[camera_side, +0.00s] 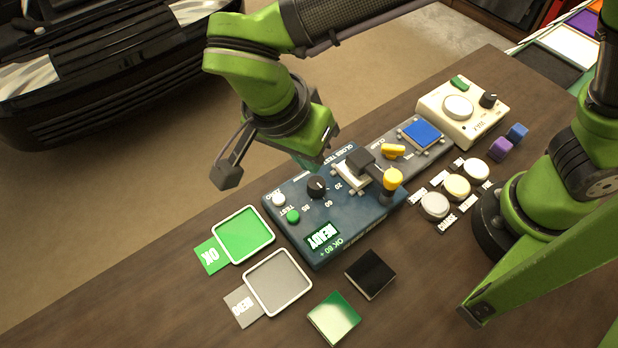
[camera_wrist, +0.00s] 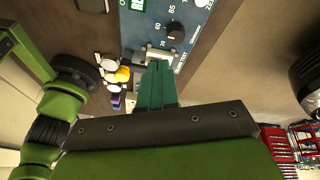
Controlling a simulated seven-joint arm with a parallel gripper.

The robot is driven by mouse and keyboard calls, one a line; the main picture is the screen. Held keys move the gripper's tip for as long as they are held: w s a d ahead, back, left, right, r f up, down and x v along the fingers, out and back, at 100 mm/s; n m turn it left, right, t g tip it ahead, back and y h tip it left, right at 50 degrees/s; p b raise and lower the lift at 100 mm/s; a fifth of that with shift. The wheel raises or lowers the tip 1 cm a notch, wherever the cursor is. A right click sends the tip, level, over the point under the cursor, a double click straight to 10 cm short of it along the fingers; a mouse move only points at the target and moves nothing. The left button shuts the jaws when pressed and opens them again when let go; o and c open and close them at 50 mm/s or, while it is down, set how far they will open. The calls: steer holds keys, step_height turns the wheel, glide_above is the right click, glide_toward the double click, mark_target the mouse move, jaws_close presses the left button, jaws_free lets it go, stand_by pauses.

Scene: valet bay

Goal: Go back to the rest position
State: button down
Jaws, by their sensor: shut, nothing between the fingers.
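My gripper (camera_side: 308,163) hangs above the back edge of the blue gloss tester (camera_side: 330,205) in the side view. In the wrist view its green fingers (camera_wrist: 156,88) are together with nothing between them. The tester has a dark knob, a green button, a white button and a display reading READY. It also shows in the wrist view (camera_wrist: 193,28), ahead of the fingers. Whether the fingertips touch the tester cannot be told.
A green OK tray (camera_side: 243,236) and a grey REDO tray (camera_side: 277,283) lie front left. A black tile (camera_side: 370,274) and a green-white tile (camera_side: 334,318) lie nearby. A cream device (camera_side: 462,111), several round pads and purple and blue cubes (camera_side: 501,148) stand at right.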

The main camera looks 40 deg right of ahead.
steer(key=s+d+r+n+t+y, duration=0.1)
steer(key=d+r+n+t+y, duration=0.2)
steer(key=d, duration=1)
steer(key=d+r+n+t+y, duration=0.2)
steer(key=d+r+n+t, duration=0.2)
steer(key=d, duration=0.9)
steer(key=shift+s+r+n+y, duration=0.4)
steer(key=shift+r+n, duration=0.3)
steer(key=shift+n, duration=0.5)
